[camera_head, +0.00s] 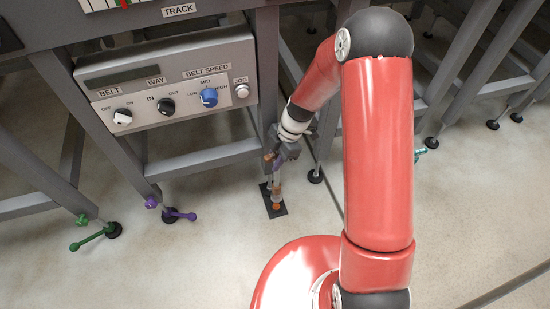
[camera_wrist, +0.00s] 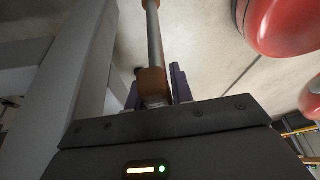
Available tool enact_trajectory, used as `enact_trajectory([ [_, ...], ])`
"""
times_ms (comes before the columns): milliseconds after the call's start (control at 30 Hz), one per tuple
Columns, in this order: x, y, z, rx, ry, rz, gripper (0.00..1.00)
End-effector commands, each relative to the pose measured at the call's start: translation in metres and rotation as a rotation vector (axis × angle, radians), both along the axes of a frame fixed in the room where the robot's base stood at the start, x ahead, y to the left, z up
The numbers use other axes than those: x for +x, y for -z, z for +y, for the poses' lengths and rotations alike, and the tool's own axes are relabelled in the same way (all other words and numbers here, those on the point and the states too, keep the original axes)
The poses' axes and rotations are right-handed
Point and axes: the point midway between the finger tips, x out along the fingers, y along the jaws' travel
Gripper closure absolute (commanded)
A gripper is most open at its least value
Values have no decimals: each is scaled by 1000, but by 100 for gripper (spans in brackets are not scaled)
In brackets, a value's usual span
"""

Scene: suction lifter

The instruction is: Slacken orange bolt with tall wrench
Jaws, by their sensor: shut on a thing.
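My gripper (camera_head: 283,155) is low beside the table frame's front leg. In the wrist view its dark purple fingers (camera_wrist: 158,88) are shut around the brown-orange grip of the tall wrench (camera_wrist: 153,84). The wrench's grey shaft (camera_wrist: 155,35) runs away from the fingers to the top edge, where its far end is cut off. In the head view a small orange part, apparently the orange bolt (camera_head: 277,206), shows low on a black foot plate (camera_head: 279,213) below my gripper. Whether the wrench's far end sits on the bolt is too small to tell.
A grey control panel (camera_head: 170,75) hangs above left of my gripper. A purple lever piece (camera_head: 180,215) and a green one (camera_head: 90,239) lie by feet at the left. Table legs (camera_head: 265,75) stand close to my gripper. The floor in front (camera_head: 190,270) is clear.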

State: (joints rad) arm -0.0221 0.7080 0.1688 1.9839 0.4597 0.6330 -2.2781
Motion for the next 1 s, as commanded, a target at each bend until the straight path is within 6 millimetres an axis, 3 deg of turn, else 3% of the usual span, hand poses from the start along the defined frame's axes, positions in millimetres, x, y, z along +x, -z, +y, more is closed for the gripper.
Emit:
enact_trajectory([
  [467, 0, 3, -1, 6, 5, 2, 100],
  [1000, 0, 46, 0, 6, 5, 2, 100],
])
